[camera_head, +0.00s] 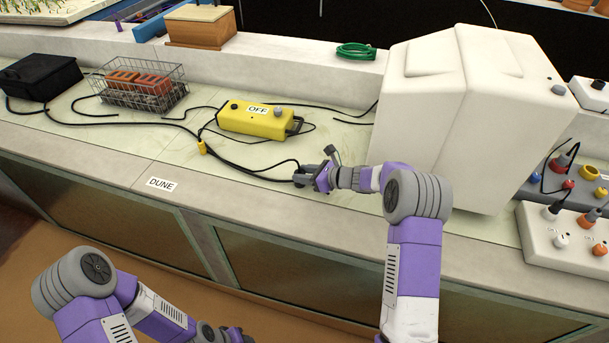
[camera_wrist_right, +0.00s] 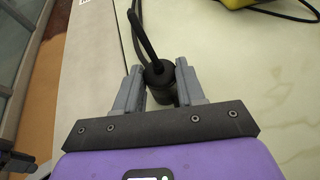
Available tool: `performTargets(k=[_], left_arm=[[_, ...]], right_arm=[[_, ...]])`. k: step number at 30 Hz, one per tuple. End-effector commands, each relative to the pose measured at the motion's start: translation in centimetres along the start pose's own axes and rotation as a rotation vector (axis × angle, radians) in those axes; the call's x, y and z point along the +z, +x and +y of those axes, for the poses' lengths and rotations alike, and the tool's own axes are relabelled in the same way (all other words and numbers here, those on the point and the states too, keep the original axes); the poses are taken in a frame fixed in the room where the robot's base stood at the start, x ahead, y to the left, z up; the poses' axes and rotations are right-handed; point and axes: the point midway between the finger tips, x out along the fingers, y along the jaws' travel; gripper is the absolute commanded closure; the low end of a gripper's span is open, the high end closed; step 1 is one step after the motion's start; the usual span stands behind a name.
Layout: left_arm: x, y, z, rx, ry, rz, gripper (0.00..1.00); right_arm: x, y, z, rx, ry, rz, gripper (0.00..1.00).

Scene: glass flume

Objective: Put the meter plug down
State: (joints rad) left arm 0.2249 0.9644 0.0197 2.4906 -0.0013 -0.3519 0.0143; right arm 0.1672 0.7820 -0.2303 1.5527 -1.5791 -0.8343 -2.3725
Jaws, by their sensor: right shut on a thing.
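The meter plug (camera_wrist_right: 160,84) is a black round plug with a black cable. My right gripper (camera_wrist_right: 160,90) is shut on it, with a finger on each side, in the right wrist view. In the head view my right gripper (camera_head: 314,178) is low over the front part of the pale counter (camera_head: 235,185); I cannot tell whether the plug touches the surface. The plug's cable runs left across the counter. My left gripper (camera_head: 230,337) is at the bottom edge of the head view, below the counter front, partly cut off, and its jaws are unclear.
A yellow box marked OFF (camera_head: 256,118) lies behind the plug's cable. A wire basket (camera_head: 139,88) and a black case (camera_head: 40,78) are at the left. A large white housing (camera_head: 440,110) and a white socket box (camera_head: 565,238) stand at the right.

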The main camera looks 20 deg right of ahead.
Motion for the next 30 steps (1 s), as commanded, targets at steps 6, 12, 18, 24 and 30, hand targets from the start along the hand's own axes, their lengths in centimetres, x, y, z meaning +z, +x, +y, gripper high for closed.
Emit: performTargets(k=[6, 12, 18, 24, 30], left_arm=[[0.0, 0.3, -0.1, 0.0, 0.0, 0.0, 0.57], [0.0, 0.3, -0.1, 0.0, 0.0, 0.0, 0.57], [0.0, 0.3, -0.1, 0.0, 0.0, 0.0, 0.57], [0.0, -0.1, 0.1, 0.0, 0.0, 0.0, 0.57], [0.0, -0.7, 0.3, 0.0, 0.0, 0.0, 0.57]], right_arm=[[-0.1, 0.1, 0.0, 0.0, -0.001, -0.001, 0.95], [-0.1, 0.1, 0.0, 0.0, 0.0, 0.0, 0.4], [-0.1, 0.0, 0.0, 0.0, 0.0, 0.0, 0.36], [0.2, -0.1, 0.0, 0.0, 0.0, 0.0, 0.36], [0.3, -3.5, -0.1, -0.004, 0.001, 0.001, 0.36]])
